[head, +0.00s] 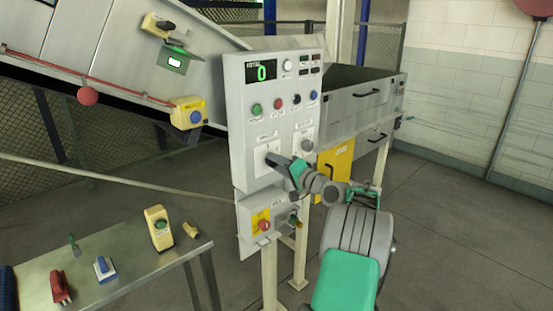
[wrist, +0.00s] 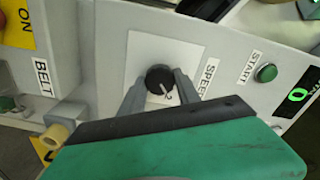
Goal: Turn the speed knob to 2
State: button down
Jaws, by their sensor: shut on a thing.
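The black round speed knob (wrist: 159,77) sits on a white plate (wrist: 150,50) beside the SPEED label (wrist: 208,77) in the wrist view. A white pointer mark shows on the knob's lower right, near what looks like a 2; the other scale marks are hidden or too small to read. My gripper (wrist: 160,86) has one grey finger on each side of the knob and is shut on it. In the head view my gripper (head: 270,158) is at the lower left of the grey control panel (head: 243,110) and hides the knob.
The panel display (head: 261,71) reads 0. Buttons and another grey knob (head: 307,145) are close by. Below is a box with a red button (head: 264,225) on yellow. A metal table (head: 120,262) with tools stands at the lower left. Open floor lies to the right.

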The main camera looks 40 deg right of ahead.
jog(key=shift+m+p, duration=0.5)
jog(key=shift+m, duration=0.4)
jog(key=c, duration=0.9)
grip_release()
jog(key=s+b, duration=0.1)
jog(key=s, duration=0.6)
jog(key=shift+s+d+b, duration=0.1)
jog(key=shift+s+b, duration=0.2)
jog(key=shift+s, duration=0.1)
